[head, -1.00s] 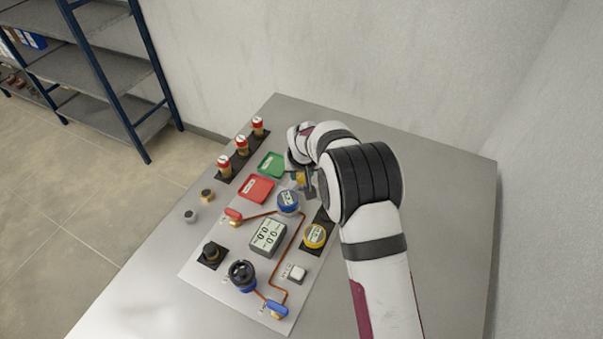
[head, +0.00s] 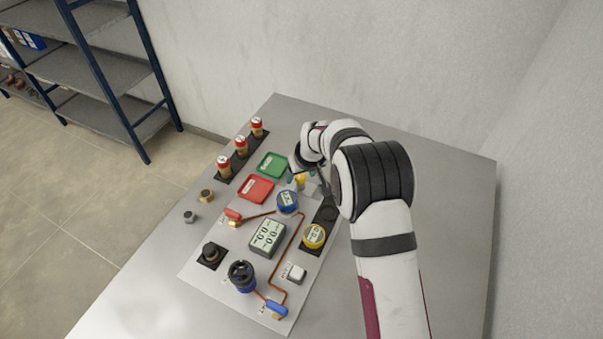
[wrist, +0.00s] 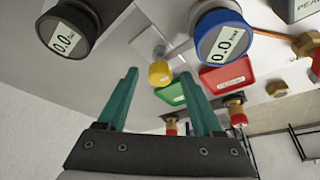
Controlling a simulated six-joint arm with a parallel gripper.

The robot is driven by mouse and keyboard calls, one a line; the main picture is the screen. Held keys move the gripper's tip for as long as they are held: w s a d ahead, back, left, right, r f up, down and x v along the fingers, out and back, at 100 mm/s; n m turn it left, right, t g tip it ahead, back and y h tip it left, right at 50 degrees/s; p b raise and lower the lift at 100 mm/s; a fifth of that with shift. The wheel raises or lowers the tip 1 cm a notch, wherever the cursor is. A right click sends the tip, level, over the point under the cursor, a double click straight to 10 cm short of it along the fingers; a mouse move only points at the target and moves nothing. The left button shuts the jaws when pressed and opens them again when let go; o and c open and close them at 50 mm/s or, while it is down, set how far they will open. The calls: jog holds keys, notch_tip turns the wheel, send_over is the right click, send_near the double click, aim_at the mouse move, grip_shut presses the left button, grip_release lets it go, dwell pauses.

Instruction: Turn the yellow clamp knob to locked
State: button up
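The yellow clamp knob (head: 300,179) sits on a pale plate near the far right part of the panel, partly hidden by my gripper in the head view. In the wrist view the knob (wrist: 160,74) shows as a small yellow cylinder between and beyond the two teal fingertips. My gripper (wrist: 158,84) is open, with a clear gap between its fingers. I cannot tell whether either finger touches the knob. No lock marking is readable.
A blue gauge (head: 288,201) and a black gauge (wrist: 72,28) stand close to the knob. A green tray (head: 272,165) and red tray (head: 256,188) lie to its left. Red-topped fittings (head: 241,146) line the panel's far left edge. Bare table lies right of my arm.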

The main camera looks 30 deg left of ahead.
jog(key=v, duration=1.5)
jog(key=shift+s+d+r, duration=0.15)
jog(key=shift+s+r, duration=0.05)
jog(key=shift+r, duration=0.15)
jog(key=s+d+r+m+g+h, duration=0.1)
jog(key=s+d+r+m, duration=0.2)
jog(key=s+d, duration=0.35)
jog(key=s+d+r+m, duration=0.2)
jog(key=s+d+m, duration=0.1)
jog(key=d, duration=0.7)
jog(key=s+d+f+m+g, duration=0.1)
jog(key=s+d+m, duration=0.3)
jog(key=s, duration=0.5)
jog(key=s+d+f+m+g, duration=0.1)
jog(key=s+d+m, duration=0.3)
jog(key=s, duration=0.6)
jog(key=shift+s+d+m, duration=0.35)
jog(key=shift+d+m, duration=0.05)
jog(key=shift+d, duration=0.45)
